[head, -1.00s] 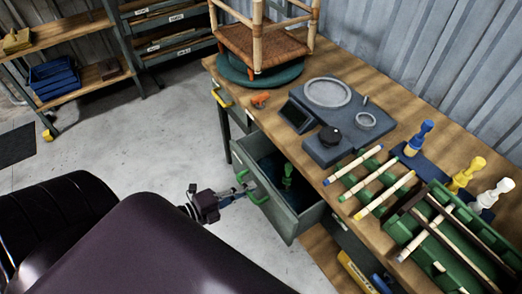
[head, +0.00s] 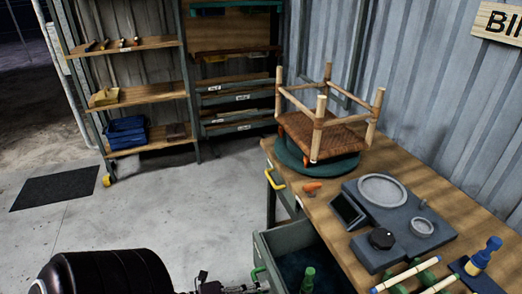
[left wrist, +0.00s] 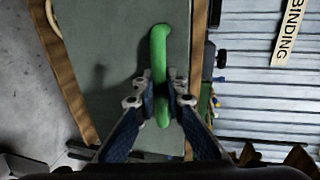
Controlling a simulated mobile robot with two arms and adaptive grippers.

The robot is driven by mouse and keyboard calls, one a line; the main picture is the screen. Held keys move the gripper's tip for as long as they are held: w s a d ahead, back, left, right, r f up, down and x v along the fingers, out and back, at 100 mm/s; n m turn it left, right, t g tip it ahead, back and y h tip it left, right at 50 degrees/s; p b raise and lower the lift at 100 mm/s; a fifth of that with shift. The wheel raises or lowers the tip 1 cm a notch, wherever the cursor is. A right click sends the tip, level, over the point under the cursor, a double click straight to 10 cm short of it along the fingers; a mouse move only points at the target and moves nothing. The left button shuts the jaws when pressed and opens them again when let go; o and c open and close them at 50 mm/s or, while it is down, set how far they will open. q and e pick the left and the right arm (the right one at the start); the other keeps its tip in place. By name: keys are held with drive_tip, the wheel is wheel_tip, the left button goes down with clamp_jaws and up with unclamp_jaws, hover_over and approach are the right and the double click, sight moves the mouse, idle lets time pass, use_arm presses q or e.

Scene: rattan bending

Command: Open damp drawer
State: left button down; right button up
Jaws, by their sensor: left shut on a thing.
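A grey-green drawer (head: 287,238) with a green handle (head: 259,274) stands pulled out from the workbench, at the bottom of the head view. A green bottle-like thing (head: 308,278) stands inside it. My left gripper (head: 248,289) is at the handle, partly cut off by the lower edge. In the left wrist view, the blue fingers of my left gripper (left wrist: 161,92) are shut on the green handle (left wrist: 160,45), one on each side, before the drawer front (left wrist: 115,55). No label on this drawer is readable. My right gripper is not in view.
The workbench (head: 420,180) carries a rattan stool frame (head: 330,125) on a green turntable (head: 300,160), a grey device (head: 410,225) and an orange tool (head: 312,187). A yellow handle (head: 274,180) is on another drawer. Shelves (head: 130,95) stand behind.

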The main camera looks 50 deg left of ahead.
use_arm(q)
drive_tip(key=c, duration=2)
unclamp_jaws()
drive_tip(key=shift+o, duration=0.2)
drive_tip(key=v, duration=1.2)
drive_tip(key=shift+f, duration=0.1)
